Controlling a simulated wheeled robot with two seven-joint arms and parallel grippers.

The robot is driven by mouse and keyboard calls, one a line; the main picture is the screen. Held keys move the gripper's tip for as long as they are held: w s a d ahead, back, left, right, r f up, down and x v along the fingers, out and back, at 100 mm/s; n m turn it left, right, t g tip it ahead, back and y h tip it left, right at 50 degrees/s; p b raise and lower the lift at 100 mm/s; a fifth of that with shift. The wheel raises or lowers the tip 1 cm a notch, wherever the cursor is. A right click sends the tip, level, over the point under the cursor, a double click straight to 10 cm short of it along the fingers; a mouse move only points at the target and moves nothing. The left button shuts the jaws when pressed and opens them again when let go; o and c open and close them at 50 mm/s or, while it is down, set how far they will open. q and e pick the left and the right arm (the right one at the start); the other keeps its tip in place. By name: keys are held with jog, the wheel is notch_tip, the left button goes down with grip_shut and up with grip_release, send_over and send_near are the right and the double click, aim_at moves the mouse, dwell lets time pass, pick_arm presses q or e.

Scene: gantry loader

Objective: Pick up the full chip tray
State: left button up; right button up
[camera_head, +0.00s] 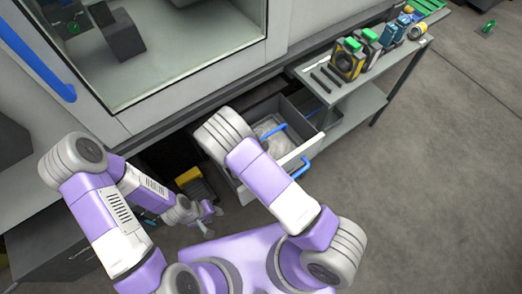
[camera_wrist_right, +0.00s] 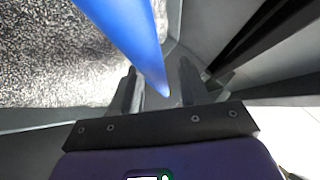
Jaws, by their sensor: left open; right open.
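The chip tray (camera_head: 293,139) sits in the pulled-out drawer below the machine, filled with grey metal chips (camera_wrist_right: 50,55). Its blue handle (camera_head: 273,131) arches over the chips. In the right wrist view the blue handle (camera_wrist_right: 125,35) runs down from the top, its lower end between or just beyond the fingers. My right gripper (camera_wrist_right: 160,88) is open around that spot; contact cannot be told. In the head view my right arm hides this gripper. My left gripper (camera_head: 208,220) is open and empty, low in front of the machine, left of the drawer.
The drawer front has its own blue handle (camera_head: 301,168). A side table (camera_head: 350,92) to the right carries yellow-black and blue devices. A yellow-topped object (camera_head: 188,177) stands under the machine near my left gripper.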

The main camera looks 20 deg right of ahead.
grip_shut()
jog(key=shift+s, duration=0.1)
dwell(1.2)
jog(key=shift+r, duration=0.1)
